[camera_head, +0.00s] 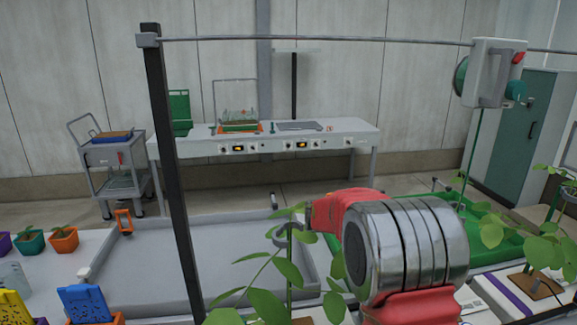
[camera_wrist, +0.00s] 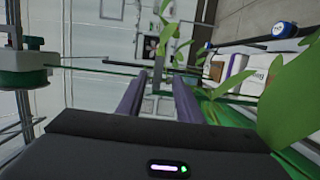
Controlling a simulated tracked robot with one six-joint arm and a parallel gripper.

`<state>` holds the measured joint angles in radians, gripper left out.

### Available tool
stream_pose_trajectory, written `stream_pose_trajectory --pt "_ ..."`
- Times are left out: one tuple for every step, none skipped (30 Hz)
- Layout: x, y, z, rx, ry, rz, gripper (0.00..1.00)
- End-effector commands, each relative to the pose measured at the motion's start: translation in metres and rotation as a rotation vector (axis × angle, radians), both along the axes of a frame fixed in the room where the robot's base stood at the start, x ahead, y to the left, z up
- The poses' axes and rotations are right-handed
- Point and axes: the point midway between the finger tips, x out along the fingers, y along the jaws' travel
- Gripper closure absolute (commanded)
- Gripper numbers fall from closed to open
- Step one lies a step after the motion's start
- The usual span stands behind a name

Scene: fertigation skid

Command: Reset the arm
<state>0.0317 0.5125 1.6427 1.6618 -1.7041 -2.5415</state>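My arm (camera_head: 405,245), red with a ribbed metal section, fills the lower right of the head view. My gripper is not clearly visible there. In the wrist view my gripper (camera_wrist: 160,82) shows two purple-grey fingers apart, with nothing seen held between them. Green leaves and a stem stand beyond and beside the fingers, and a large leaf (camera_wrist: 290,105) is close on the right. Whether any leaf touches the fingers I cannot tell.
Leafy plants (camera_head: 290,272) stand close around my arm. A dark post (camera_head: 172,170) and an overhead rail (camera_head: 320,39) carry a grey-green hanging unit (camera_head: 493,72). A grey tray (camera_head: 150,265) lies left, and a bench (camera_head: 362,136) and cart (camera_head: 112,158) stand behind.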

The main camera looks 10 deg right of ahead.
Motion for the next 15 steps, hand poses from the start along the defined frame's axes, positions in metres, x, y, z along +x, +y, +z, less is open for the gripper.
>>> stream_pose_trajectory --pt "0.002 -0.001 0.003 -0.002 -0.019 0.018 0.67" --pt "0.004 -0.001 0.005 -0.004 -0.034 0.034 0.67" --pt "0.008 -0.002 0.01 -0.008 -0.063 0.062 0.67" --pt "0.011 -0.002 0.014 -0.01 -0.089 0.088 0.67" --pt "0.015 -0.003 0.018 -0.012 -0.118 0.118 0.67" --pt "0.021 -0.003 0.024 -0.014 -0.162 0.164 0.67" --pt "0.026 -0.003 0.029 -0.015 -0.198 0.202 0.67" --pt "0.032 -0.002 0.035 -0.015 -0.237 0.242 0.67" --pt "0.039 0.0 0.043 -0.012 -0.289 0.299 0.67" --pt "0.045 0.002 0.049 -0.007 -0.328 0.342 0.67" --pt "0.05 0.004 0.054 -0.002 -0.367 0.386 0.67" --pt "0.057 0.008 0.062 0.007 -0.417 0.443 0.67" --pt "0.062 0.011 0.068 0.016 -0.453 0.486 0.67" --pt "0.067 0.015 0.073 0.026 -0.487 0.527 0.67" --pt "0.073 0.021 0.08 0.042 -0.532 0.582 0.67"
